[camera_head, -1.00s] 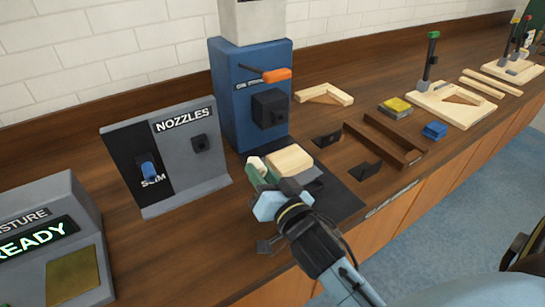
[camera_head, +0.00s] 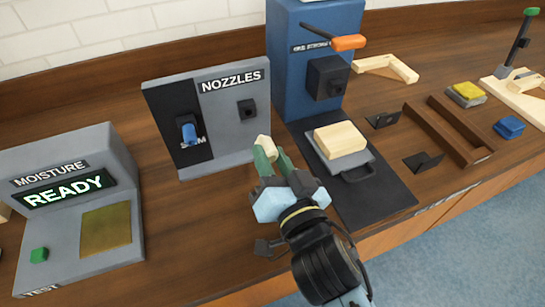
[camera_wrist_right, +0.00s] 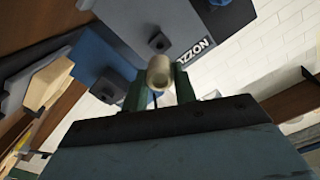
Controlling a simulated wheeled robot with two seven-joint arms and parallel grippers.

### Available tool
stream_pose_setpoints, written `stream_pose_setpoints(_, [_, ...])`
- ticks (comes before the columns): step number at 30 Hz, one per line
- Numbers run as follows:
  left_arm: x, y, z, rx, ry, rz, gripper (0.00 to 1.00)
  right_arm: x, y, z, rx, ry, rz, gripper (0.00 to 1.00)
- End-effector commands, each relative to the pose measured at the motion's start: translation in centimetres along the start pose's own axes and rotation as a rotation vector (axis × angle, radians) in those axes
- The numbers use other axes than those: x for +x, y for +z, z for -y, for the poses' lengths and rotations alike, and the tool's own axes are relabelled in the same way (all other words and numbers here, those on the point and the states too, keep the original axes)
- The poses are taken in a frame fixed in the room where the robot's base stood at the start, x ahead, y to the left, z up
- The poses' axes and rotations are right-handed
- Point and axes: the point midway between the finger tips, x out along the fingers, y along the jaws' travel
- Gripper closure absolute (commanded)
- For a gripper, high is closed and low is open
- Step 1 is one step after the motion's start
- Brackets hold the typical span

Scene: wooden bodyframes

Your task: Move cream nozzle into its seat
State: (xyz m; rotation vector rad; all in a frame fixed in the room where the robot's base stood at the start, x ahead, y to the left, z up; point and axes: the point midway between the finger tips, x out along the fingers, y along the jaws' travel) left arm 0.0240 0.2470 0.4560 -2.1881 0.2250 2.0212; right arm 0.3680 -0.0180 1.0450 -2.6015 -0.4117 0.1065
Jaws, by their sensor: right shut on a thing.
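The cream nozzle (camera_wrist_right: 160,72) is held between the green fingers of my right gripper (camera_wrist_right: 158,92). In the head view the cream nozzle (camera_head: 264,143) shows at the tip of my right gripper (camera_head: 266,160), just in front of the lower right of the nozzle stand. The grey stand labelled NOZZLES (camera_head: 228,128) has a dark square seat (camera_head: 247,109) on its right half, empty. A blue nozzle (camera_head: 188,131) sits on its dark left half. The cream nozzle is below and apart from the empty seat. My left gripper is out of view.
A blue machine (camera_head: 295,70) with a dark square outlet (camera_head: 327,77) stands right of the stand. A wooden block (camera_head: 340,139) rests on a grey plate before it. The moisture box (camera_head: 75,190) reading READY is at left. Bare counter (camera_head: 200,225) lies between.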

Motion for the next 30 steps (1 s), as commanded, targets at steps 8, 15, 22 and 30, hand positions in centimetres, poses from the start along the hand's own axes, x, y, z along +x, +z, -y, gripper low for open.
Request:
stream_pose_setpoints(8, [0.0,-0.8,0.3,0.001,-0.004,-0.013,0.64,0.0,0.0,0.1,-0.001,-0.001,0.000,1.00])
stream_pose_setpoints(15, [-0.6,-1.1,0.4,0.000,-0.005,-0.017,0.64,0.5,-0.1,0.1,-0.023,0.000,-0.001,1.00])
stream_pose_setpoints(22, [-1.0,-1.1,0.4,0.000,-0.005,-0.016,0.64,2.7,-0.1,0.1,-0.022,-0.001,-0.001,1.00])
stream_pose_setpoints(30, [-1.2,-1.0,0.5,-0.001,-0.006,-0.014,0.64,4.9,0.0,0.0,-0.023,0.000,-0.001,1.00])
